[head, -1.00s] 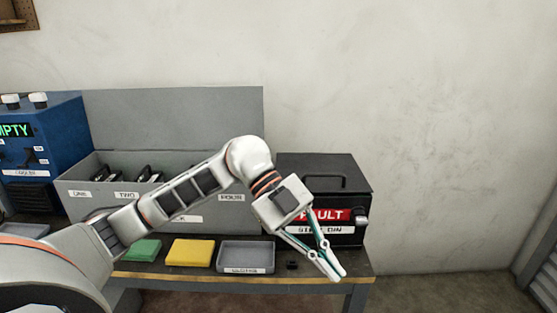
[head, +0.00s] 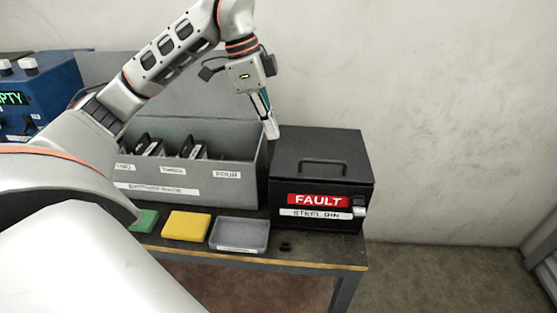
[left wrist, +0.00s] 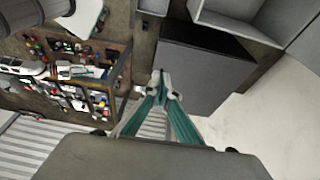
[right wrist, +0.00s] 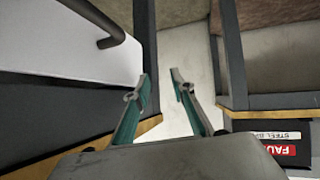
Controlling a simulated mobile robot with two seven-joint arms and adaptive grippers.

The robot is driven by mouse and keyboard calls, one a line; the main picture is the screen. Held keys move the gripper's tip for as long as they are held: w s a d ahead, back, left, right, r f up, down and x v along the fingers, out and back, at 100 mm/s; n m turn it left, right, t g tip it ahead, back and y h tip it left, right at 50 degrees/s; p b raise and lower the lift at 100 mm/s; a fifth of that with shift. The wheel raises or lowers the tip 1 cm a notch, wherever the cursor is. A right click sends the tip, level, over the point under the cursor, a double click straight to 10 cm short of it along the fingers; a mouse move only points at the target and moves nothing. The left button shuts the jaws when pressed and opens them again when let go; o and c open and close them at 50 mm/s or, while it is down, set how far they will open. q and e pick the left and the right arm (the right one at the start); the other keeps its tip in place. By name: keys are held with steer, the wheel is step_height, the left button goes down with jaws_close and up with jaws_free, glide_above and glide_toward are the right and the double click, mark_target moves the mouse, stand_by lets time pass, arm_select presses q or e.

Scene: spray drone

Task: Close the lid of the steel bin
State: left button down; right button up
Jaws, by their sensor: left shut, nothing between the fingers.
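The black steel bin (head: 330,220) stands at the right end of the bench, with a red FAULT label and a STEEL BIN label on its front. Its lid (head: 345,145), with a bar handle (head: 322,168), looks flat on top, with no gap visible. My left gripper (head: 271,130) is shut and empty, pointing down by the bin's back left corner; I cannot tell if it touches. Its shut fingertips show in the left wrist view (left wrist: 161,72). My right gripper (right wrist: 160,84) is open and empty, low in front of the bench; the bin's labelled front (right wrist: 288,150) shows upside down there.
A grey compartment box (head: 215,180) with dark items stands left of the bin. A grey tray (head: 240,248), yellow block (head: 187,225), green block (head: 145,220) and small black piece (head: 285,246) lie along the front. A blue unit (head: 38,95) is far left. The wall is behind.

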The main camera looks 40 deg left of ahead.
arm_select(q)
glide_above(282, 173)
steer(key=f, duration=0.5)
steer(key=a+f, duration=0.1)
steer(key=f, duration=0.1)
steer(key=shift+s+f, duration=0.35)
steer(key=shift+f, duration=0.75)
